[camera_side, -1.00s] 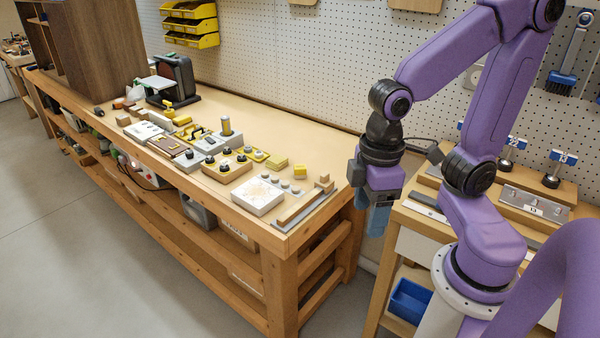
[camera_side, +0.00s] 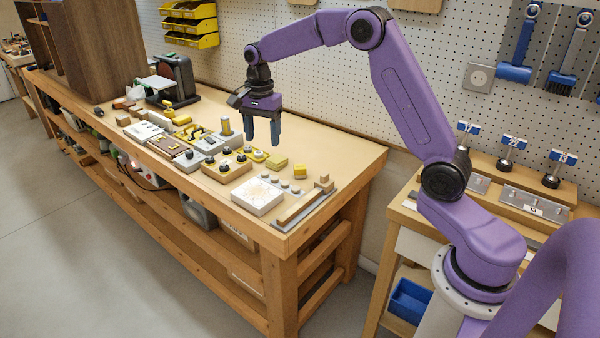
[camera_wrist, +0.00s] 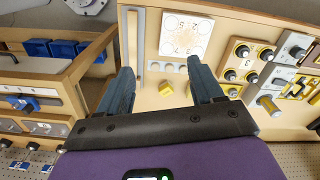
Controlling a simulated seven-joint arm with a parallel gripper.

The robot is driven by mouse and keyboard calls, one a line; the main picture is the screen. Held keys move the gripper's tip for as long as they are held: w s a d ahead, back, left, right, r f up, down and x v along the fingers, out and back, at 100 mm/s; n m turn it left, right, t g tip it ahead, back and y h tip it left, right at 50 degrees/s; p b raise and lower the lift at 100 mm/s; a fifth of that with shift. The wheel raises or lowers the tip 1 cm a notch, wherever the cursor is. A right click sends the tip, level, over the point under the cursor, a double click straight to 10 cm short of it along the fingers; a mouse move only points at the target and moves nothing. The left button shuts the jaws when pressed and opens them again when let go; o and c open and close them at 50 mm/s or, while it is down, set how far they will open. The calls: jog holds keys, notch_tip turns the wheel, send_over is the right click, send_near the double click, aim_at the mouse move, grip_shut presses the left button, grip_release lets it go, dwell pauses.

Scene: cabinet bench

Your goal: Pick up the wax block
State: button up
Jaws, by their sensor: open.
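Two yellow blocks lie on the workbench, and I cannot tell for certain which is the wax block. One is a small yellow cube (camera_side: 300,171), which also shows between my fingers in the wrist view (camera_wrist: 165,88). The other is a flatter yellow piece (camera_side: 277,163) just to its left in the side view; in the wrist view it is mostly hidden by a finger. My gripper (camera_side: 262,141) is open and empty, with its fingers pointing down above the bench. Its two blue fingers (camera_wrist: 160,66) are spread wide in the wrist view.
A white panel (camera_side: 258,197), small round grey pegs and a wooden strip on a grey plate (camera_side: 305,205) lie near the bench's front right. Several knob boxes and tools (camera_side: 228,167) run to the left. The bench's back strip (camera_side: 335,155) is clear.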

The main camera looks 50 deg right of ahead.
jog(key=w+d+f+m, duration=0.2)
jog(key=d+m, duration=0.1)
jog(key=d, duration=0.2)
jog(key=w+d+f+m, duration=0.1)
jog(key=w+d+m, duration=0.25)
jog(key=d, duration=0.25)
jog(key=m, duration=0.6)
send_over(299, 166)
notch_tip(299, 166, down, 4)
notch_tip(299, 166, down, 11)
jog(key=shift+w+f, duration=0.1)
jog(key=shift+f, duration=2.65)
jog(key=c, duration=1.1)
jog(key=shift+r, duration=0.15)
